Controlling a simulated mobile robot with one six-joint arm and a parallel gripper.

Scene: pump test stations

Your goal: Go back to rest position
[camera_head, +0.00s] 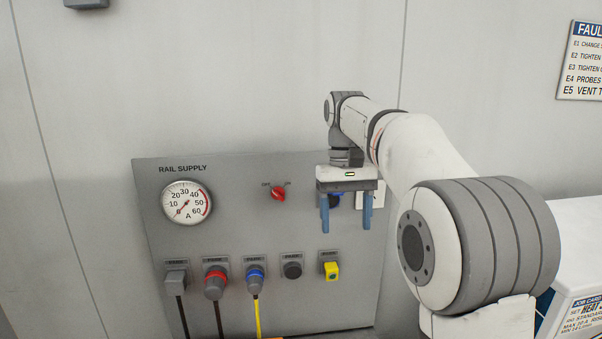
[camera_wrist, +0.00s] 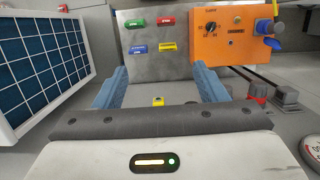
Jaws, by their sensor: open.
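My gripper (camera_head: 346,222) is in front of the right part of the grey RAIL SUPPLY panel (camera_head: 235,235), pointing down. Its two blue fingers are apart with nothing between them. In the wrist view my gripper (camera_wrist: 160,82) also shows open, with a small yellow connector (camera_wrist: 158,101) visible beyond the gap. In the head view the yellow connector (camera_head: 331,271) sits at the right end of the panel's lower row, below the fingers. My gripper hides part of a dark blue knob and a white plate behind it.
The wrist view shows an orange box (camera_wrist: 222,42), a grey board (camera_wrist: 150,70) with coloured tags and a blue gridded panel (camera_wrist: 40,60).

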